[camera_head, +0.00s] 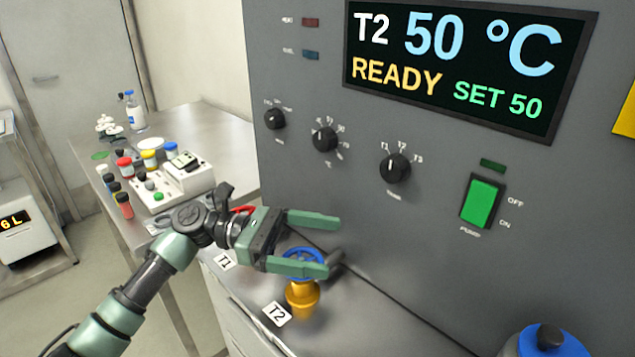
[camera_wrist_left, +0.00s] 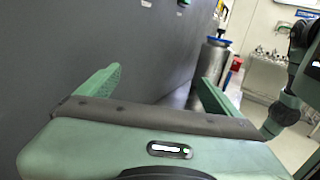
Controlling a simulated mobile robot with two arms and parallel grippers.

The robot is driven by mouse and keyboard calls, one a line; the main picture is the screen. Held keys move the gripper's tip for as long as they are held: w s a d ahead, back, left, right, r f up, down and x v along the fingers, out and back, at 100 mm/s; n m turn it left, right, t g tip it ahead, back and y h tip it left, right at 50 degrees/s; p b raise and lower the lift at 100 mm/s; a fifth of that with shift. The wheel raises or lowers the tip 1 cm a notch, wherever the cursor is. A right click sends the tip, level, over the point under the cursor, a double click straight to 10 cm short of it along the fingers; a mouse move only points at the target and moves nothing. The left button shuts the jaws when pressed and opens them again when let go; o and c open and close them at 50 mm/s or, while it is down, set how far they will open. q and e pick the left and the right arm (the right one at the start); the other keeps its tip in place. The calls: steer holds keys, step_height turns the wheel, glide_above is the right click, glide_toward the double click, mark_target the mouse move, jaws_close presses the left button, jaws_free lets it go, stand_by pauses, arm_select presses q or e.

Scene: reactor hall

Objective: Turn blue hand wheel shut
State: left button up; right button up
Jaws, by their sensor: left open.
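The blue hand wheel (camera_head: 303,252) sits on a yellow valve body (camera_head: 302,297) on the counter behind the label T2 (camera_head: 276,314). My left gripper (camera_head: 333,246) is open and empty by the wheel. My right gripper is not in view.
The grey panel wall (camera_head: 400,240) stands close behind the wheel, with a green pump switch (camera_head: 482,203). A red wheel (camera_head: 243,210) is partly hidden by my left gripper, near label T1 (camera_head: 224,261). A blue-topped container (camera_head: 545,342) stands at lower right.

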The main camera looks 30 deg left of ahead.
arm_select(q)
step_height(320, 180, up, 14)
steer(key=shift+r, duration=0.15)
stand_by(0.3)
